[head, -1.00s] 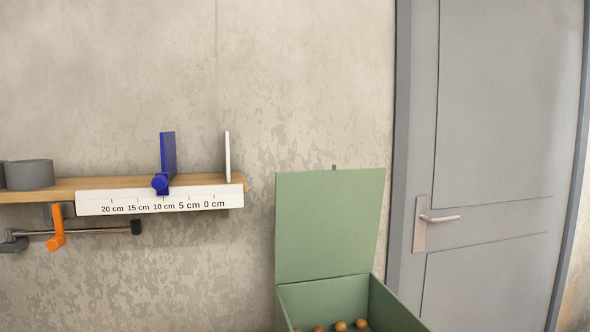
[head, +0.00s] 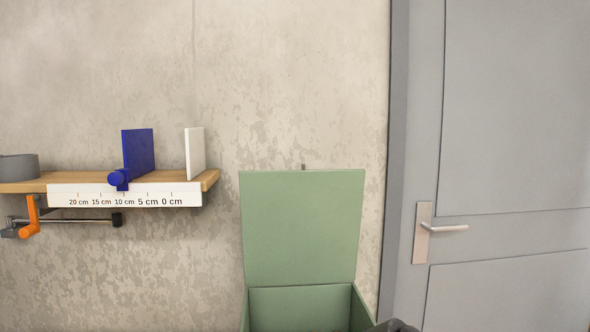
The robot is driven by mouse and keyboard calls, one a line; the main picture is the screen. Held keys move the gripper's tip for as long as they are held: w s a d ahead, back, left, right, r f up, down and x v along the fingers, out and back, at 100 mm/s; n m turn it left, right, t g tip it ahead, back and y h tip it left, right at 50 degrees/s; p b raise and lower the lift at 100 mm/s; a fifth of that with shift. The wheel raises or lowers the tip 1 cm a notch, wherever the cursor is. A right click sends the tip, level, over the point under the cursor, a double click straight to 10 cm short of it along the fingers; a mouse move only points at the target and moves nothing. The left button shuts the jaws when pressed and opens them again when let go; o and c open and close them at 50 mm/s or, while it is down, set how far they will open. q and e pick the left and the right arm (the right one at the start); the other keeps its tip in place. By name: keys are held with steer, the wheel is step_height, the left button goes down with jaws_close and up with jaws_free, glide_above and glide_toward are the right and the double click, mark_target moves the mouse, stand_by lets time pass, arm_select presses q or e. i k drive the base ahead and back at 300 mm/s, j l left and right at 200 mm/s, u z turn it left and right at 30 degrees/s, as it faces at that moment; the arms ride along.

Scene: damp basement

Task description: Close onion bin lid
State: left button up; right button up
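The green onion bin (head: 300,308) stands at the bottom middle of the head view, against the concrete wall. Its green lid (head: 302,227) is open and stands upright at the back of the bin. The bin's front and floor are cut off by the bottom edge, and no onions show now. A dark rounded part, probably of my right arm or gripper, shows at the bottom edge by the bin's right side. Its fingers cannot be seen. My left gripper is not in view.
A wooden shelf (head: 33,186) with a centimetre scale (head: 130,200), a blue upright stop (head: 138,152) and a white plate (head: 195,154) is on the wall at left. An orange handle (head: 31,217) hangs below it. A grey closed door (head: 510,110) with a lever handle (head: 448,228) is at right.

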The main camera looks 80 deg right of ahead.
mark_target(304, 226)
steer(key=k+l+u, duration=0.2)
steer(key=k, duration=0.2)
steer(key=k+l+u, duration=0.2)
steer(key=k, duration=0.15)
steer(key=k+l, duration=0.15)
steer(key=k, duration=0.3)
steer(key=k+l+u, duration=0.1)
steer(key=k, duration=0.3)
